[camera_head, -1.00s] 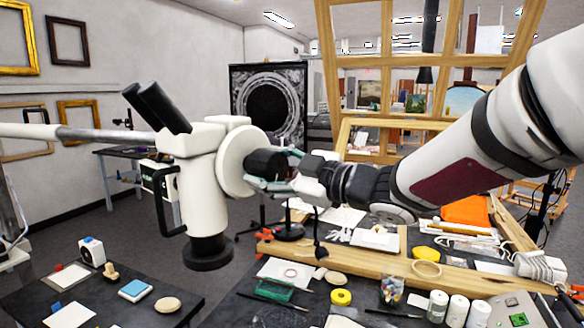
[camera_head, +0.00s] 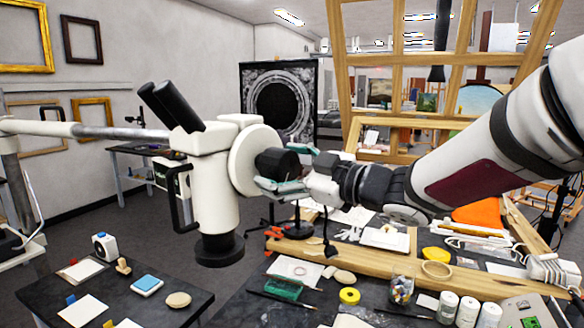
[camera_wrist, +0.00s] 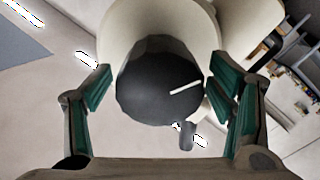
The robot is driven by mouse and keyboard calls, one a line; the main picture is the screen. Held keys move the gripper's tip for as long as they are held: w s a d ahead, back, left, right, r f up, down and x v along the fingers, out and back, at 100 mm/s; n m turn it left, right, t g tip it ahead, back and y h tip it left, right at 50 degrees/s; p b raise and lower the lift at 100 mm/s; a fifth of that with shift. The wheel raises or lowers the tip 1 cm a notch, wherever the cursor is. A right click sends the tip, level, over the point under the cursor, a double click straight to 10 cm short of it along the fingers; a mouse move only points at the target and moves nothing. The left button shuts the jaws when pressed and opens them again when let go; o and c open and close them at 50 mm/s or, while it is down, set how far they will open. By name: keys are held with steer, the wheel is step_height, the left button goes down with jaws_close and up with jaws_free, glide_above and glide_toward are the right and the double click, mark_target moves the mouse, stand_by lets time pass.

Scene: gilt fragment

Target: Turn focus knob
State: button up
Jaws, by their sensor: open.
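The focus knob (camera_head: 277,162) is a black, faceted knob on the right side of the white microscope head (camera_head: 208,190). In the wrist view the knob (camera_wrist: 160,82) faces me, with a white line pointing to the right and slightly up. My gripper (camera_head: 290,168) is at the knob in the head view. In the wrist view its green-padded fingers (camera_wrist: 158,92) are open, one on each side of the knob. A gap shows on the left; the right pad is close to the knob, and I cannot tell if it touches.
The microscope hangs on a long pale arm (camera_head: 85,130) from the left, with black eyepieces (camera_head: 170,106) on top. Below are a dark table (camera_head: 190,300) with small items and a workbench with a wooden beam (camera_head: 370,262), jars (camera_head: 448,305) and yellow tape (camera_head: 349,295).

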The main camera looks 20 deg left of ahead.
steer(key=v, duration=1.1)
steer(key=shift+d, duration=0.35)
stand_by(0.8)
